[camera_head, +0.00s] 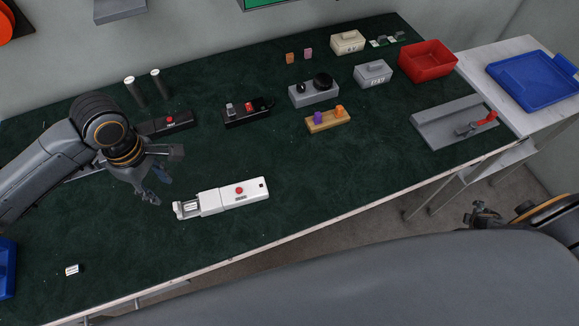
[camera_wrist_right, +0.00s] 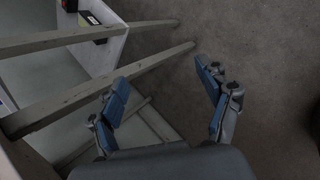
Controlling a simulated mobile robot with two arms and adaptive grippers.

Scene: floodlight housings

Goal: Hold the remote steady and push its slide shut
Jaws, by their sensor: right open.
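The white remote (camera_head: 215,201) lies on the green bench top, with a red button near its middle. Its left end shows an open bay (camera_head: 187,209), with the slide standing off from that end. What is inside the bay is too small to tell. My left gripper (camera_head: 158,187) hangs just left of and behind the remote, its fingers apart and empty, not touching it. My right gripper (camera_head: 483,214) is off the bench at the lower right. In the right wrist view it (camera_wrist_right: 165,100) is open and empty above the floor.
A small battery (camera_head: 73,270) lies at the front left, beside a blue bin (camera_head: 7,268). Black boxes (camera_head: 168,123), a grey button box (camera_head: 314,93) and a wooden block (camera_head: 328,120) stand behind the remote. A red bin (camera_head: 427,62) is at the back right. The bench right of the remote is clear.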

